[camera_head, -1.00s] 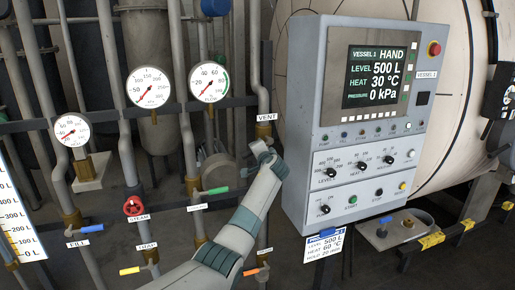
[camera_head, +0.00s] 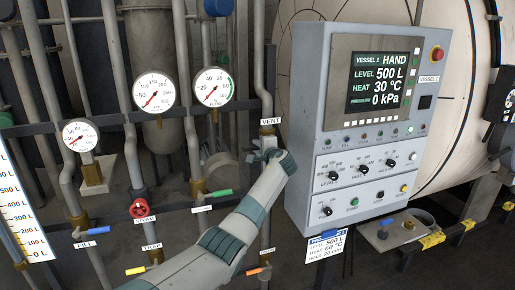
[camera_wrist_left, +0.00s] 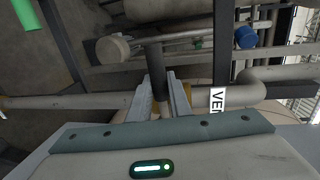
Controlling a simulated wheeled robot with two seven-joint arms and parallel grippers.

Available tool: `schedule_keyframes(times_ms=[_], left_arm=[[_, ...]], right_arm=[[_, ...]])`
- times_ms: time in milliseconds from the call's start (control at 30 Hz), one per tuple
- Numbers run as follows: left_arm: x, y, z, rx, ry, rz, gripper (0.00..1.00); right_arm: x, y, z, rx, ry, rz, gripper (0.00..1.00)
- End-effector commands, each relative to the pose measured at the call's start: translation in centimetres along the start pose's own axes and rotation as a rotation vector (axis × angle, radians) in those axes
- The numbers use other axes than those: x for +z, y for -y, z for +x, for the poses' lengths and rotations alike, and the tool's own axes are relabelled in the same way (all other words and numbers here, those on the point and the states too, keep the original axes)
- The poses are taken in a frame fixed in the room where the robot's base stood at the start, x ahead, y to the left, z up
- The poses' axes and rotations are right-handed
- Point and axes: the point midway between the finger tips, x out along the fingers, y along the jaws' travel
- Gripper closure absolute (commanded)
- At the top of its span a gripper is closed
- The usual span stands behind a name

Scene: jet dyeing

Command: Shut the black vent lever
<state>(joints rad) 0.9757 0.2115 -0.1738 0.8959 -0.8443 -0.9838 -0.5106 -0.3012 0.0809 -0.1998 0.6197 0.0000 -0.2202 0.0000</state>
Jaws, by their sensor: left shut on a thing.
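The black vent lever (camera_wrist_left: 155,68) shows in the left wrist view as a dark bar running between my gripper fingers. My left gripper (camera_wrist_left: 161,98) is shut on it, one finger on each side. In the head view my left gripper (camera_head: 257,156) is at the brass vent valve (camera_head: 267,131), just below the VENT label (camera_head: 270,122). The lever is hidden there behind my gripper and wrist. The VENT label (camera_wrist_left: 217,98) also shows in the left wrist view, right of the fingers. My right gripper is not in view.
The control panel (camera_head: 345,150) stands close right of my left wrist. Gauges (camera_head: 214,87) and pipes are left of it. A green lever (camera_head: 218,193), a red handwheel (camera_head: 140,208) and an orange lever (camera_head: 258,271) are near my forearm.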

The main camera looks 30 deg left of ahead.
Motion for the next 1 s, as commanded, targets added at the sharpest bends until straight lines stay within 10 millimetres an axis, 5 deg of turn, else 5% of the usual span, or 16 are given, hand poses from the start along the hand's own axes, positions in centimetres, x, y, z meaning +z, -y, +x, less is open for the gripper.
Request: schedule_keyframes(times_ms=[133, 167, 233, 667, 1000], left_arm=[[0.0, 0.2, 0.0, -0.004, 0.0, 0.002, 1.0], [0.0, 0.2, 0.0, -0.004, 0.0, 0.002, 0.75], [0.0, 0.2, 0.0, -0.004, 0.0, 0.001, 0.64], [0.0, 0.0, -0.2, -0.002, -0.001, -0.001, 0.64], [-0.1, -0.1, -2.5, -0.002, -0.002, -0.002, 0.64]], right_arm=[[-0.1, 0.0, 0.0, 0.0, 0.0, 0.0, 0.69], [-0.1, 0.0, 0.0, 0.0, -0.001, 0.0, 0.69], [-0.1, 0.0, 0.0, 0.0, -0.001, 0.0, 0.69], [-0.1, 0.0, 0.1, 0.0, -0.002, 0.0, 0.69], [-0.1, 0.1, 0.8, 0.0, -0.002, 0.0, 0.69]])
